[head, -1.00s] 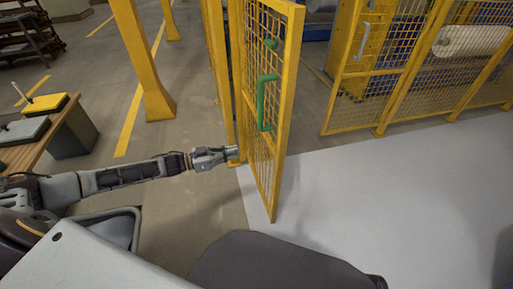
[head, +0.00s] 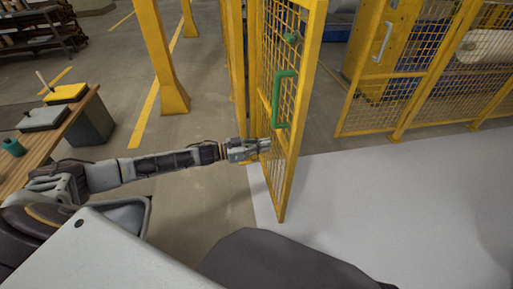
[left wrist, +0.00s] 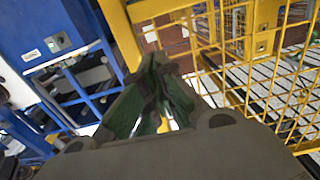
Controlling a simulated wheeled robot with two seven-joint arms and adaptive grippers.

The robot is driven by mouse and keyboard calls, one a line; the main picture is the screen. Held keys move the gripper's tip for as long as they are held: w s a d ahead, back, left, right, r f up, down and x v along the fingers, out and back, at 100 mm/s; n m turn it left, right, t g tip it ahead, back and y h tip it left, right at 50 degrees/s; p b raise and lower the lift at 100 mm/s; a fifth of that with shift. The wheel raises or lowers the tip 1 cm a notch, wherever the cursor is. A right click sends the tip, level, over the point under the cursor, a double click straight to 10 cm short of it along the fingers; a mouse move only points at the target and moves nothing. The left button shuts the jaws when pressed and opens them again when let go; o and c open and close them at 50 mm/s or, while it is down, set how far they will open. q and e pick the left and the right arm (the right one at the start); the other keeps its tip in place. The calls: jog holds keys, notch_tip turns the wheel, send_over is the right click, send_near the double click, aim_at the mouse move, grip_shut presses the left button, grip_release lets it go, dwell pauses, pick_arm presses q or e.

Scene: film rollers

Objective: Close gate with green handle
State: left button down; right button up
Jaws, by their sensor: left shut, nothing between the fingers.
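The yellow mesh gate (head: 284,196) stands open in the head view, seen nearly edge-on. My left gripper (head: 268,146) is shut and empty. It reaches the gate's left side, below the handle; I cannot tell whether it touches the mesh. In the left wrist view the shut fingers (left wrist: 157,85) point at yellow frame and mesh (left wrist: 230,60). My right gripper is not in view.
A yellow fence with a grey handle (head: 383,42) stands to the right, beyond an opening. Yellow posts (head: 160,60) stand at the back left. A wooden table (head: 45,140) with small items is at the left. The pale floor (head: 400,200) at right is clear.

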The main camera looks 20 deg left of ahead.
aim_at(287, 142)
pick_arm(q)
jog(key=x, duration=0.3)
jog(key=shift+w+d+b, duration=0.1)
jog(key=shift+d+b, duration=0.1)
jog(key=shift+b, duration=0.2)
jog(key=shift+x, duration=1.15)
jog(key=shift+w+d, duration=0.1)
jog(key=shift+w, duration=0.05)
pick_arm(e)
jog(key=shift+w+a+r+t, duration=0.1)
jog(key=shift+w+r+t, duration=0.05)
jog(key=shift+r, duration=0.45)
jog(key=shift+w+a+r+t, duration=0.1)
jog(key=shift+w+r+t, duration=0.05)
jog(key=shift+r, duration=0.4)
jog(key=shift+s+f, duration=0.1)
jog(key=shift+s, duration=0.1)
pick_arm(q)
jog(key=shift+d, duration=0.1)
